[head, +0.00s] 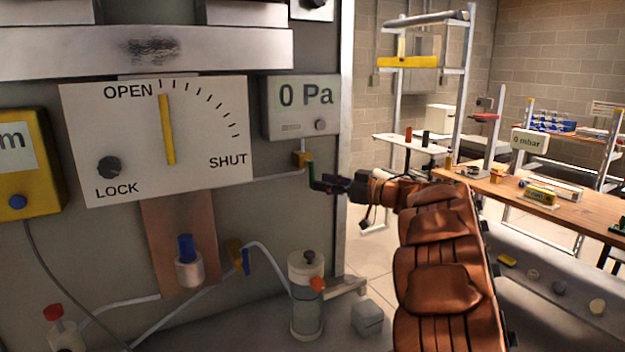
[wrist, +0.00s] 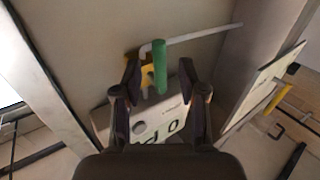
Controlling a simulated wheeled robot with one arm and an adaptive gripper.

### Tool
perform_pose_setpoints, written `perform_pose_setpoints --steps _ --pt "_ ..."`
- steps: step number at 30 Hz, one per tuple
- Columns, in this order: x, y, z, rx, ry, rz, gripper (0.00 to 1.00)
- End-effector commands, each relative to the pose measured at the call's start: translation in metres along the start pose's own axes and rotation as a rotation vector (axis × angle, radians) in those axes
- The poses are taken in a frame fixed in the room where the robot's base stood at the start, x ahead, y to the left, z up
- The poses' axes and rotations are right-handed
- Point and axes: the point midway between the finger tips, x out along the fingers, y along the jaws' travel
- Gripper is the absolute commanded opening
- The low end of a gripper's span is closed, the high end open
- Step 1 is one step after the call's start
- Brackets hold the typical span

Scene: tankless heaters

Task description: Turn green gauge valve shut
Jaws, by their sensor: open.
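The green gauge valve handle (head: 311,172) hangs from a brass valve body (head: 302,158) below the 0 Pa gauge (head: 303,107). In the wrist view, the green handle (wrist: 160,66) shows between my two fingers, with the brass body (wrist: 146,80) behind it. My gripper (head: 328,186) is open at the handle, with its arm coming from the right. In the wrist view, my gripper (wrist: 160,72) has a finger on each side of the handle, with visible gaps. Contact is not clear. The 0 Pa gauge also shows, turned over, in the wrist view (wrist: 150,122).
A white dial panel (head: 205,145) marked OPEN, SHUT and LOCK with a yellow lever (head: 167,130) is on the left. A thin pipe (head: 270,179) runs left from the brass valve. A clear canister (head: 306,300) stands below. A wooden bench (head: 560,200) is at right.

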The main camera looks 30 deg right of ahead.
Motion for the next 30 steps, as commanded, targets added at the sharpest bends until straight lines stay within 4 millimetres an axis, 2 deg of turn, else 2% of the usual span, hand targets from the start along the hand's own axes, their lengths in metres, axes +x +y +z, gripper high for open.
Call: perform_pose_setpoints --steps 3,9,20,30 --pt "0.018 0.0 0.0 0.001 -0.001 -0.001 0.41" --pt "0.038 0.0 0.0 0.0 -0.001 0.001 0.41" --pt "0.043 0.001 0.0 -0.001 0.0 0.002 0.41" --pt "0.043 0.001 0.0 -0.001 0.0 0.003 0.08"
